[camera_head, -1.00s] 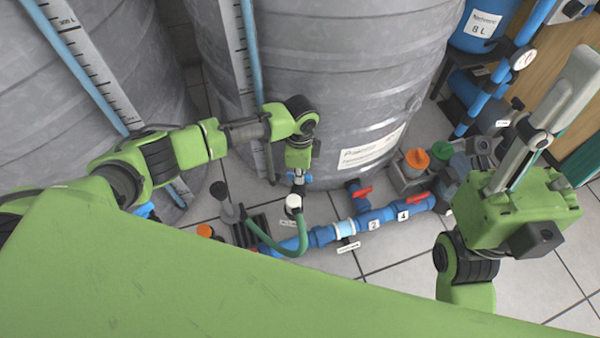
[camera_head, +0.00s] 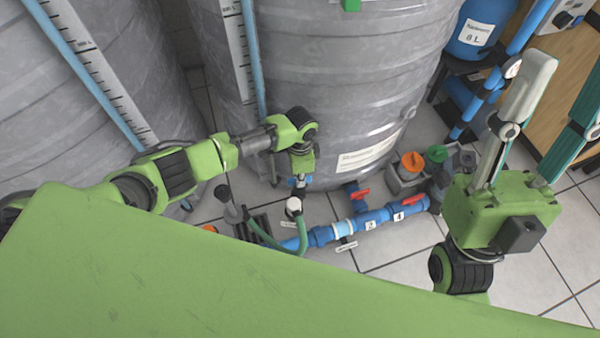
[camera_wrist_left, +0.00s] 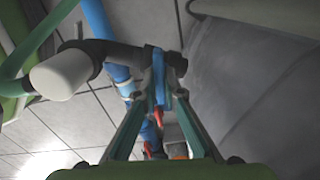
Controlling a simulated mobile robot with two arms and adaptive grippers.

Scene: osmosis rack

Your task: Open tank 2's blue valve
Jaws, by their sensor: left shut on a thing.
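My left gripper (camera_head: 299,187) reaches down in front of the middle grey tank (camera_head: 340,90). In the left wrist view, its two fingers (camera_wrist_left: 160,88) are shut on a blue valve handle (camera_wrist_left: 159,68), which stands upright between the fingertips on a dark pipe fitting. In the head view, a little blue of the handle shows at the gripper; the rest is hidden. A white fitting (camera_head: 293,207) with a green hose is just below. I cannot read a tank number here. My right gripper (camera_head: 570,85) is empty, its fingers apart, at the right.
A blue pipe (camera_head: 340,234) with red-handled valves, including one red handle (camera_head: 411,200), runs along the floor. Its labels include 2 and 4. Orange and green caps (camera_head: 413,162) stand behind it. Tiled floor is clear at lower right.

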